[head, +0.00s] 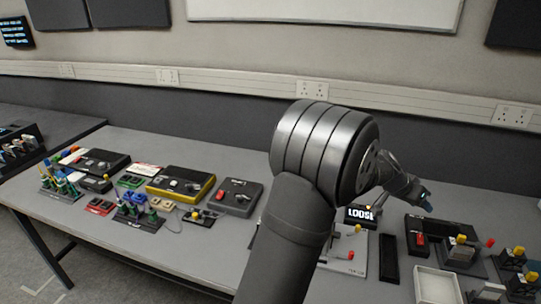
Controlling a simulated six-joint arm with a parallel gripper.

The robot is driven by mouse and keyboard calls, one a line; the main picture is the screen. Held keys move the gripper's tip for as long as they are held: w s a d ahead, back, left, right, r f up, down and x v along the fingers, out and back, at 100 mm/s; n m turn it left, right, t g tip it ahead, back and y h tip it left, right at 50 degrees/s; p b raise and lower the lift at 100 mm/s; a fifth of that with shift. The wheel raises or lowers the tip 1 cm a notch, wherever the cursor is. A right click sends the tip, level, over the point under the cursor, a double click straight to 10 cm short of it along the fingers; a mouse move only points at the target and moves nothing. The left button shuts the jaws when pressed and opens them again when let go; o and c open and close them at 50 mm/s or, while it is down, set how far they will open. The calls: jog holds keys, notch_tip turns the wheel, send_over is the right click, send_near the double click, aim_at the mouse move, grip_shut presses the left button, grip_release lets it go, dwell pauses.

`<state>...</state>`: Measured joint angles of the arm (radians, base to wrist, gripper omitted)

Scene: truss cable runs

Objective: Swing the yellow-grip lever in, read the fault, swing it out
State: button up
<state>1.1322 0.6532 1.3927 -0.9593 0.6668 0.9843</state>
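A small dark display (361,215) reads "LOOSE" in white letters. Just in front of it is a pale panel (345,267) with small levers, partly hidden behind my arm. One lever has a small yellow grip (358,229), and a red grip (350,255) shows nearer the front. The yellow grip is too small for me to tell whether its lever is in or out. My gripper (426,204) is above the table, right of the display and apart from the yellow grip. Its fingers are too small to tell whether they are open.
A black bar (389,258) and a white tray (437,287) lie right of the panel. A dark box with a red switch (420,239) and several yellow-topped fixtures (518,252) crowd the right end. Several devices, including a yellow-edged box (181,184), fill the left side.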

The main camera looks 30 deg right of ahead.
dwell(0.9)
jog(key=c, duration=0.5)
jog(key=shift+w+a+f, duration=0.15)
jog(key=shift+f, duration=0.1)
grip_shut()
jog(key=w+a+f+n+t+y, duration=0.2)
jog(key=w+a+f+n+y, duration=0.1)
jog(key=w, duration=0.2)
jog(key=w+a+f+n+t+y, duration=0.3)
jog(key=w+a+n, duration=0.1)
jog(key=w, duration=0.2)
jog(key=shift+w+a+f+n+t, duration=0.25)
jog(key=shift+w+a+n+t, duration=0.05)
